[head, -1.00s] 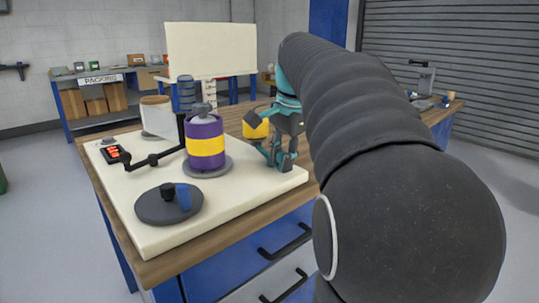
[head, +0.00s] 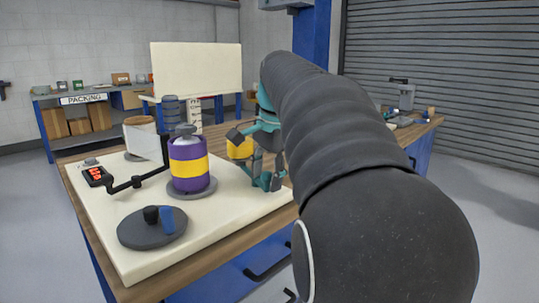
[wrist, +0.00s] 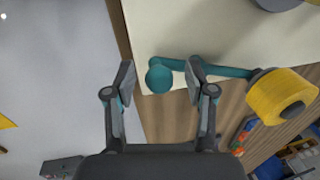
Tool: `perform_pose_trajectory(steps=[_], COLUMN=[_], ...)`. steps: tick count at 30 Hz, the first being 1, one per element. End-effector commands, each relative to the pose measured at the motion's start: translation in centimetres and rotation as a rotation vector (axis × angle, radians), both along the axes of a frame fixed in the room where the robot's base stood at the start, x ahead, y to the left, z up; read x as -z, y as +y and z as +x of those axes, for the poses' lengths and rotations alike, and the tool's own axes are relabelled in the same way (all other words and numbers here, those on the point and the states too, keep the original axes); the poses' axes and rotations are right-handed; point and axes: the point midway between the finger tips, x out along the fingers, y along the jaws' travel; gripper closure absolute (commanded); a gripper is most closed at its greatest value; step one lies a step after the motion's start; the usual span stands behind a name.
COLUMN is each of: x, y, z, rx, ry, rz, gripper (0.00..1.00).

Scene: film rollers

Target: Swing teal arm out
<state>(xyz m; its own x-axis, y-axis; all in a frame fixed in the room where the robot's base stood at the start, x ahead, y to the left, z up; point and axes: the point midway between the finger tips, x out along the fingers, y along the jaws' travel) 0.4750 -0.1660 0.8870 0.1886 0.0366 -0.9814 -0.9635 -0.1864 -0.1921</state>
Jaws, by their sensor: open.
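The teal arm (wrist: 228,70) lies over the pale board's edge in the wrist view. One end carries a round teal knob (wrist: 159,78), and the other end meets a yellow roller (wrist: 280,97). My gripper (wrist: 160,79) is open, with one finger on either side of the knob. The right finger covers part of the teal arm, and I cannot tell whether either finger touches it. In the head view my gripper (head: 256,160) is at the board's right edge beside the yellow roller (head: 240,149). It hides most of the teal arm there.
The pale board (head: 100,225) holds a purple-and-yellow roll (head: 188,178), a black arm with a red display (head: 97,176), a grey disc (head: 140,232) with a blue block, and a white roll (head: 139,140). An upright white panel (head: 196,68) stands behind. Floor is open to the right.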

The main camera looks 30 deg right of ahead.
Motion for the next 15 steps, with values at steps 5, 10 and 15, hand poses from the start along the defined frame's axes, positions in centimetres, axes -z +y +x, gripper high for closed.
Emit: perform_pose_trajectory(steps=[5,10,15], x=[-2.9,-6.2,-8.8], y=[-0.2,-0.3,-0.3], z=[-0.5,-1.1,-1.6], rx=[0.001,0.000,0.000], ry=[-0.004,-0.003,-0.001], rz=[-0.002,-0.001,-0.001], gripper=[0.45,0.45,0.45])
